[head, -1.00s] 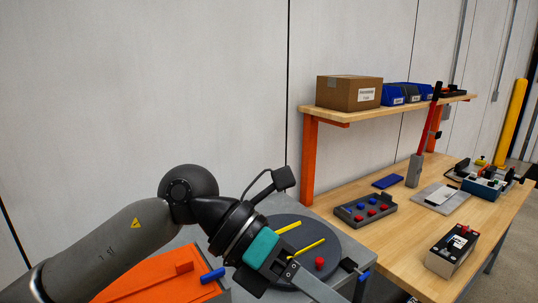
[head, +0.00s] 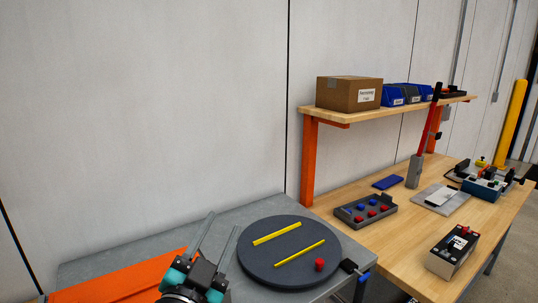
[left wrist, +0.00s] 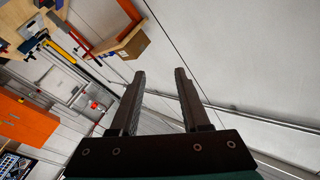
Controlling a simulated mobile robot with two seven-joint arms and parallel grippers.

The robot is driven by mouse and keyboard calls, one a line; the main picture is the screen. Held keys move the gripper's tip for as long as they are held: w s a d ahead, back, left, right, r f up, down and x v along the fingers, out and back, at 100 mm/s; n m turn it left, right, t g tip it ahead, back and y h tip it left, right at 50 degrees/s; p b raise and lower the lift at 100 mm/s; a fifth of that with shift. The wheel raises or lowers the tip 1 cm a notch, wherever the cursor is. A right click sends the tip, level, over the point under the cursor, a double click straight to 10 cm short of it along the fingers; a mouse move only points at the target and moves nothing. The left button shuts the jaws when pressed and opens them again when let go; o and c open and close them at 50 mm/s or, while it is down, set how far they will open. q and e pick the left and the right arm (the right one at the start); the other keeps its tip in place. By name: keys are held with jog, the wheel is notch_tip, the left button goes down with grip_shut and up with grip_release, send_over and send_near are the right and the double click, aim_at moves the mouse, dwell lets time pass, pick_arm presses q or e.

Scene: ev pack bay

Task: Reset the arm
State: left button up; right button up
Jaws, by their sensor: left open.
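My left gripper (head: 216,236) is at the bottom of the head view, pointing up, its two fingers apart with nothing between them. It is left of the dark round turntable (head: 262,262) and in front of the grey table. In the left wrist view the two fingers (left wrist: 159,85) are also spread and empty, with the pale wall beyond them. My right gripper is in neither view.
The turntable carries two yellow strips (head: 277,233) and a red knob (head: 319,265). An orange panel (head: 120,283) lies at left. The wooden bench (head: 400,240) at right holds a grey tray (head: 366,210) and a battery (head: 452,250). A cardboard box (head: 348,93) sits on the shelf.

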pick_arm(q)
jog(key=s+a+f+n+g+y, duration=0.3)
jog(key=a+f+g, duration=0.15)
jog(key=f, duration=0.65)
jog(key=s+a+f+n+g+y, duration=0.1)
jog(key=s+a+f+n+g, duration=0.2)
jog(key=s+f+g, duration=1.2)
jog(key=s+f+t+b, duration=0.15)
jog(key=s+f, duration=0.25)
jog(key=f, duration=1)
jog(key=s+f+t+b, duration=0.15)
jog(key=s+f, duration=0.25)
jog(key=f, duration=1)
jog(key=s+a+f+g+b, duration=0.2)
jog(key=s+a+f+b, duration=0.1)
jog(key=s+f, duration=1.2)
notch_tip(320, 180, down, 2)
jog(key=shift+s+f+b, duration=0.1)
jog(key=shift+s+b, duration=0.1)
jog(key=shift+b, duration=0.45)
